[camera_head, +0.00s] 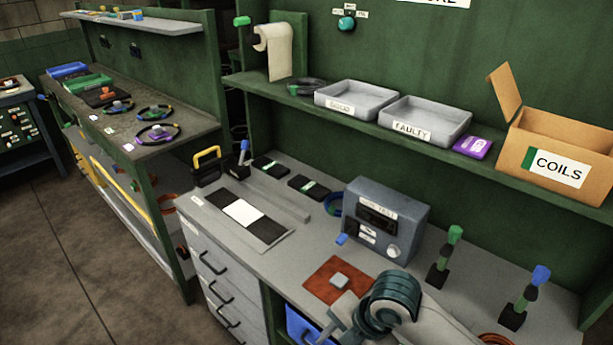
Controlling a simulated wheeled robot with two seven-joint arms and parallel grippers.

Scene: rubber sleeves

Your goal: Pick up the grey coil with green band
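I cannot single out a grey coil with a green band for certain. A dark coil (307,87) lies on the upper shelf, left of the grey trays; a greenish tint shows on it, but a band is too small to tell. Dark rings with coloured parts lie on the left bench, among them one ring (158,133) near its front end and another ring (154,112) behind it. A grey and dark teal arm link of mine shows at the bottom centre, over the workbench edge. Neither of my grippers' fingertips can be made out.
The shelf holds a tray marked GOOD (355,99), a tray marked FAULTY (424,121) and a COILS carton (556,160). Below, a grey tester (386,218), an orange-brown mat (322,290) and upright green-topped (443,260) and blue-topped (525,299) stands occupy the workbench.

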